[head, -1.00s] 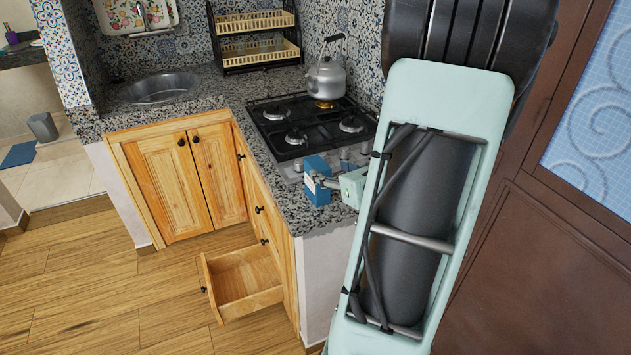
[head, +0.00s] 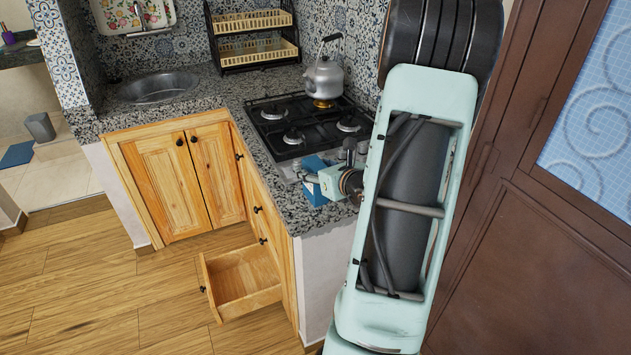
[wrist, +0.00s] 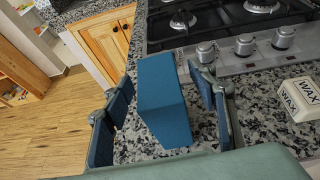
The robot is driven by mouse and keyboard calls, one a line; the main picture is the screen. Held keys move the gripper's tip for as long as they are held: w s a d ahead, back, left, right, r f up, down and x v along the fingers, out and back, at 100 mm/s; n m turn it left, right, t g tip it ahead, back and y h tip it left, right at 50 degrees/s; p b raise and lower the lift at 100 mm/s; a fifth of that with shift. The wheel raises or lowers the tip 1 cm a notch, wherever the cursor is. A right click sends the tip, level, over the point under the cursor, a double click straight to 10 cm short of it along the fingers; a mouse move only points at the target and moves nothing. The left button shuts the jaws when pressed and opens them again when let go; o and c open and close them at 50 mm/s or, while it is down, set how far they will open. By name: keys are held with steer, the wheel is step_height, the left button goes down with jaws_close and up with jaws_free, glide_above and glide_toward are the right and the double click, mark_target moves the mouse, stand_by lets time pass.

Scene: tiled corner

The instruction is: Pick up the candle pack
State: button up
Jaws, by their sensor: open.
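A blue box (head: 314,163), which I take to be the candle pack, stands near the front edge of the granite counter. In the wrist view the blue box (wrist: 164,105) sits between the two fingers of my gripper (wrist: 160,80). The fingers are open, with a gap visible on the left side and a narrower one on the right. In the head view my gripper (head: 316,183) is at the box and hides part of it. No print shows on the faces seen by the wrist camera.
A cream block marked WAX (wrist: 298,97) lies to the right on the counter. The gas stove (head: 308,125) with its knobs is just behind, with a kettle (head: 324,78) on it. An open drawer (head: 240,285) juts out below.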

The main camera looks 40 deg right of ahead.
steer(key=shift+c, duration=0.4)
steer(key=c, duration=1.3)
steer(key=shift+r, duration=0.15)
